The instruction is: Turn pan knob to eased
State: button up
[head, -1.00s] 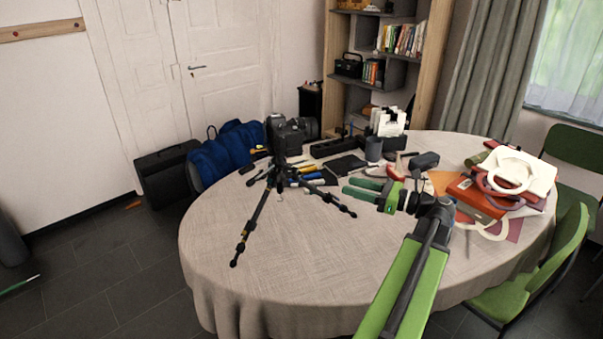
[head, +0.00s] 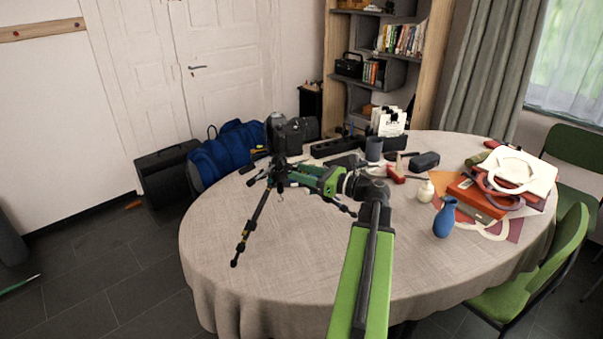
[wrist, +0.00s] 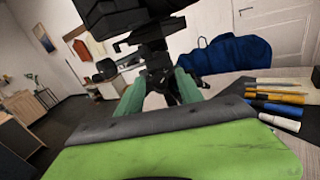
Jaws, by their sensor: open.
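The small black tripod (head: 262,210) stands on the table's left side, its legs spread, with a black camera (head: 292,133) at its top. My gripper (head: 284,175) reaches the tripod from the right, just below the head. In the wrist view, my gripper (wrist: 158,90) has its two green fingers apart, with the dark tripod head (wrist: 157,62) between and beyond them. Nothing is visibly clamped. A dark rounded knob-like part (wrist: 106,68) sticks out left of the head. I cannot tell which part is the pan knob; the lower head is partly hidden by my fingers.
Pens and markers (wrist: 275,105) lie close on the right in the wrist view. A blue vase (head: 445,218), a small cream bottle (head: 426,191) and stacked bags and books (head: 480,195) stand on the table's right. The front tablecloth (head: 290,265) is clear.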

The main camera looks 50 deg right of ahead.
grip_shut()
jog(key=shift+n, duration=0.8)
grip_release()
